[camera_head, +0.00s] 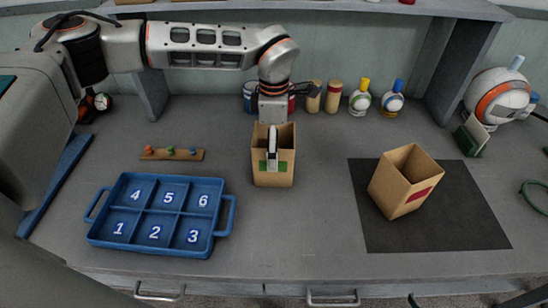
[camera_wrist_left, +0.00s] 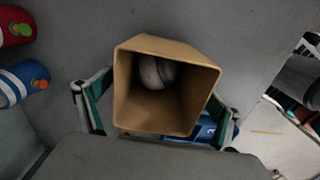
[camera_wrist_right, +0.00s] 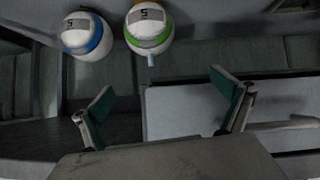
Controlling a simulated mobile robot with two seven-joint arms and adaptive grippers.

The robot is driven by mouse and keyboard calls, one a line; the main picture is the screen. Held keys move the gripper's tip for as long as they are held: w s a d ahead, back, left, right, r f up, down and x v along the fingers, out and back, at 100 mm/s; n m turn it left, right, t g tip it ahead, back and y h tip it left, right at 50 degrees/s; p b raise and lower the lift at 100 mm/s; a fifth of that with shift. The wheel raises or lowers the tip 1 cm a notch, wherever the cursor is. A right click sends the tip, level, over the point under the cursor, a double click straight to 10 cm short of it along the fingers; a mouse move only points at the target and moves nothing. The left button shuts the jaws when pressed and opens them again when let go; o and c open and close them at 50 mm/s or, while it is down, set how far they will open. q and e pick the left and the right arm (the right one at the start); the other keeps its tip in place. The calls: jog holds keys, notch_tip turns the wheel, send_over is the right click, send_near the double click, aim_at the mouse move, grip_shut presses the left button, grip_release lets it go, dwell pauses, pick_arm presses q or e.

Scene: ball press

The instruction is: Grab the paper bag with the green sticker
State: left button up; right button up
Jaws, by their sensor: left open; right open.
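The paper bag with the green sticker (camera_head: 286,180) stands upright at the table's middle; its sticker faces the head camera. My left gripper (camera_head: 272,160) reaches down over it, open, one finger in front of the sticker side. The left wrist view shows the open bag (camera_wrist_left: 130,115) between the two fingers, with a pale rounded thing (camera_wrist_left: 156,73) inside. Whether the pads touch the bag is unclear. My right gripper (camera_wrist_right: 162,85) is open and empty in its wrist view. Only a small green tip, probably its finger, shows at the head view's bottom edge.
A paper bag with a red sticker (camera_head: 420,194) stands on a dark mat (camera_head: 470,225) at right. A blue numbered tray (camera_head: 227,215) lies at left, with a small peg board (camera_head: 172,154) behind it. Bottles (camera_head: 360,100) and cans line the back.

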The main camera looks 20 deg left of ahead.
pick_arm(q)
jog(key=c, duration=1.4)
jog(key=shift+r, duration=0.1)
jog(key=shift+c, duration=0.2)
